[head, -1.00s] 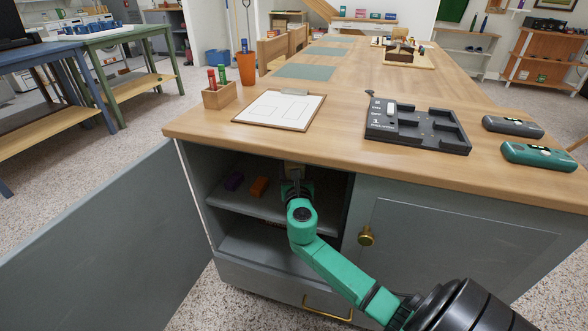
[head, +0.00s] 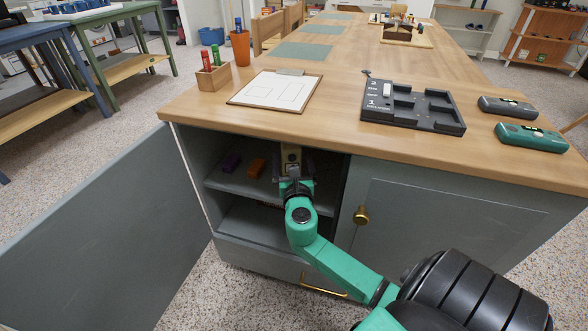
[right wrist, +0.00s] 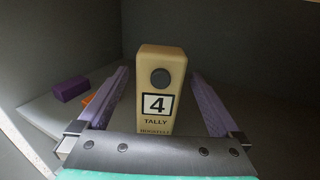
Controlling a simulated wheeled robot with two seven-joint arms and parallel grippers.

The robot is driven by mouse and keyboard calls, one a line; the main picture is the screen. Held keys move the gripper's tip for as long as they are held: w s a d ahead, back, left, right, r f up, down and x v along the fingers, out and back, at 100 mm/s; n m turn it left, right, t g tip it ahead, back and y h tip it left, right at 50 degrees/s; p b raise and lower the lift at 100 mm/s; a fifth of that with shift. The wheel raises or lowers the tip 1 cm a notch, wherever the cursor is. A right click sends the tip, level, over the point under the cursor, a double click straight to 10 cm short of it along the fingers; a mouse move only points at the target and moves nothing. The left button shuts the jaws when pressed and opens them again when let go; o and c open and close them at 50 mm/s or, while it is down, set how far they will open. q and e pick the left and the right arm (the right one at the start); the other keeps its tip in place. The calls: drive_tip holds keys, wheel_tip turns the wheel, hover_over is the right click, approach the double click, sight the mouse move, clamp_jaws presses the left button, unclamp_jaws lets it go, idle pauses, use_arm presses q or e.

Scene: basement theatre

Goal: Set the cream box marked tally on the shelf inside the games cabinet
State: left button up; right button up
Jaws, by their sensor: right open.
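The cream box marked TALLY (head: 291,155) is upright inside the open left bay of the games cabinet (head: 187,185), at the level of its upper shelf (head: 225,181). In the right wrist view the box (right wrist: 158,62) shows a dark round spot, a framed 4 and the word TALLY. Its base is hidden by my gripper, so I cannot see its contact with the shelf. My right gripper (head: 294,172) reaches in from the front. Its purple-grey fingers stand apart on either side of the box, with visible gaps in the wrist view (right wrist: 160,80). My left gripper is out of view.
A purple block (head: 231,162) and an orange block (head: 257,168) lie on the shelf left of the box. The open cabinet door (head: 90,235) stands at the left. The tabletop above carries a clipboard (head: 275,88), a dark tray (head: 413,107) and two handheld devices (head: 531,137).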

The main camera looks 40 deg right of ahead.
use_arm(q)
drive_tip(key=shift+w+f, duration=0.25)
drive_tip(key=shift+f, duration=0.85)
use_arm(e)
drive_tip(key=v, duration=0.6)
drive_tip(key=shift+s+a, duration=0.15)
drive_tip(key=shift+s, duration=0.15)
